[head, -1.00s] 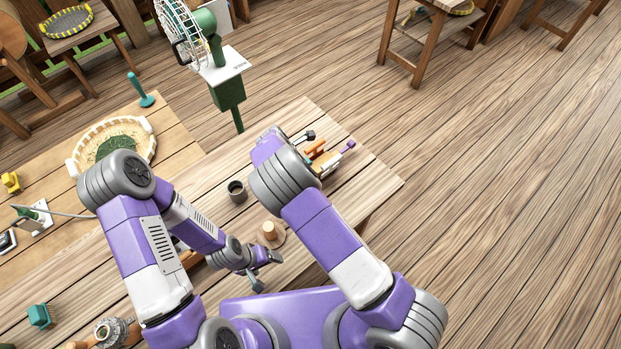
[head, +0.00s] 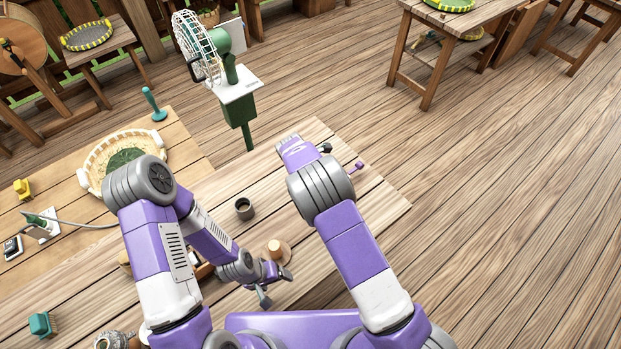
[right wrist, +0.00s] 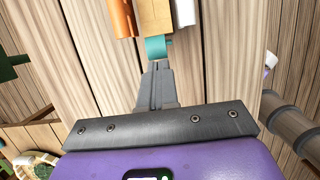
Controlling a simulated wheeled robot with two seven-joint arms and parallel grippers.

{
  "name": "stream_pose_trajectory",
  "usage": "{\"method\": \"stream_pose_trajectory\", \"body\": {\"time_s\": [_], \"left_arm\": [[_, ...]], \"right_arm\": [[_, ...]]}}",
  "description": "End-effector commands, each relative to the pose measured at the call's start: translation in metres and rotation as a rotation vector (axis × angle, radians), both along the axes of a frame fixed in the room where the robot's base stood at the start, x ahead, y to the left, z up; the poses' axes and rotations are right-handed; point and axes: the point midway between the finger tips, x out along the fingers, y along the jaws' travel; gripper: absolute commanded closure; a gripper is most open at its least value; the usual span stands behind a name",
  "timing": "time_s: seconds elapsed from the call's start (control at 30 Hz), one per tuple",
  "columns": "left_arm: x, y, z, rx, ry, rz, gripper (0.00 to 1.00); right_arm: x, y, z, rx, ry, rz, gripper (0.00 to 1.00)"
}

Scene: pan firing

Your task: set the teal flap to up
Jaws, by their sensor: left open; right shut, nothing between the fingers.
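The teal flap (right wrist: 158,48) shows in the right wrist view at the end of a wooden block (right wrist: 155,16). It sits just beyond the tips of my right gripper (right wrist: 157,72), which is shut and empty. The tips appear right at the flap's near edge; I cannot tell whether they touch. I cannot tell the flap's setting either. In the head view my right arm hides the flap, its block and the right fingers. My left gripper (head: 275,284) is open and empty, low over the table's near side.
An orange piece (right wrist: 122,17) and a white piece (right wrist: 184,12) flank the block. On the table (head: 375,205) stand a dark cup (head: 244,208) and a wooden peg on a round base (head: 277,250). A purple knob (head: 358,166) shows right of my right arm. A fan (head: 205,50) stands behind.

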Motion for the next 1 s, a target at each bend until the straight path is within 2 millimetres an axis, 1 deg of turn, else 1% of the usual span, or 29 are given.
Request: {"method": "stream_pose_trajectory", "body": {"time_s": [0.03,0.27,0.37,0.47,0.6,0.8,0.9,1.0], "left_arm": [[0.0,0.0,0.002,0.0,0.0,0.0,0.19],[0.0,0.0,0.004,0.0,0.0,0.0,0.19],[0.0,0.0,0.008,0.0,0.0,0.0,0.19],[0.0,0.0,0.013,0.0,0.0,0.0,0.19],[0.0,0.0,0.004,0.0,0.0,0.0,0.19],[0.0,0.0,-0.001,0.0,0.0,0.0,0.19],[0.0,0.0,-0.001,0.0,0.0,0.0,0.19],[0.0,0.0,-0.002,0.0,0.0,0.0,0.19]], "right_arm": [[0.0,0.0,0.004,0.001,0.0,-0.001,1.0],[-0.002,0.004,0.009,0.001,-0.001,-0.002,1.0],[-0.007,0.013,0.016,0.003,-0.002,-0.003,1.0],[-0.015,0.026,0.026,0.002,-0.001,-0.004,1.0],[-0.02,0.034,0.056,0.007,-0.006,-0.008,1.0],[-0.027,0.043,0.094,0.003,-0.004,-0.008,1.0],[-0.03,0.046,0.107,0.003,-0.002,-0.008,1.0],[-0.031,0.048,0.115,0.002,-0.002,-0.009,1.0]]}}
